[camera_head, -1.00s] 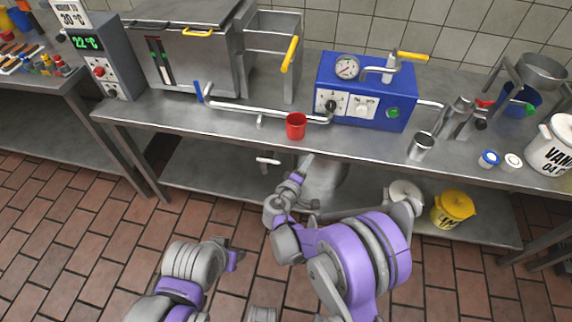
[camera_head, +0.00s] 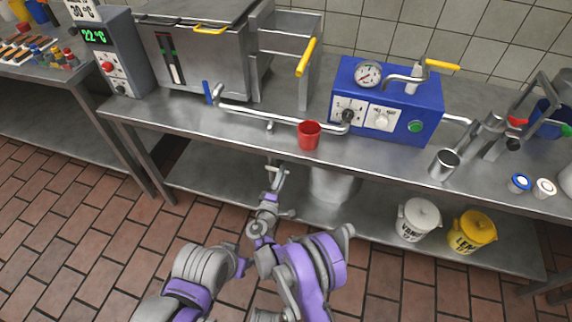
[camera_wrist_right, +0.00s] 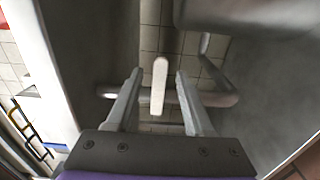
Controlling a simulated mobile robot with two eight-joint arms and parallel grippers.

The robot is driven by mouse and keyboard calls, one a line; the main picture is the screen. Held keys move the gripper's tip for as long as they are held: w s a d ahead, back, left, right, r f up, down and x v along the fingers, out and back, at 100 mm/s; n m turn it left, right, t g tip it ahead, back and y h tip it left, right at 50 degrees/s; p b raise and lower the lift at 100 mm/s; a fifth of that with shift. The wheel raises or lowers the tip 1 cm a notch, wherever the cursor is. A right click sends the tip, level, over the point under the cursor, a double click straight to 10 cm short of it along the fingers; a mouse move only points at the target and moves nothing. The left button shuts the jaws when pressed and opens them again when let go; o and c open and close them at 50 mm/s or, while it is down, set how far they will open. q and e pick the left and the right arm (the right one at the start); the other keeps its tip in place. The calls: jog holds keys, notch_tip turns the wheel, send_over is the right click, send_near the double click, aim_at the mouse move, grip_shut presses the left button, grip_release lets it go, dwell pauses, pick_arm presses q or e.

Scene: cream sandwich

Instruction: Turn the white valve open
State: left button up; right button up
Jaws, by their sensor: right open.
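The white valve handle (camera_wrist_right: 159,85) shows in the right wrist view as a pale upright lever in front of a horizontal pipe (camera_wrist_right: 215,98). It appears between the two fingers of my right gripper (camera_wrist_right: 158,90), with a gap on each side. The fingers are open and seem not to touch it. In the head view my right gripper (camera_head: 275,178) is just below the front edge of the steel table, and it partly covers the handle there. My left arm shows low in the head view, but its gripper cannot be made out.
The steel table (camera_head: 240,118) stands over the gripper, with a red cup (camera_head: 309,135) near its front edge. A blue machine (camera_head: 388,102) and a metal cup (camera_head: 444,164) stand to the right. White (camera_head: 418,220) and yellow (camera_head: 472,232) buckets sit on the lower shelf.

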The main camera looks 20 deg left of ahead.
jog(key=w, duration=0.5)
jog(key=shift+w+d, duration=0.15)
jog(key=shift+w, duration=0.05)
grip_shut()
dwell(1.2)
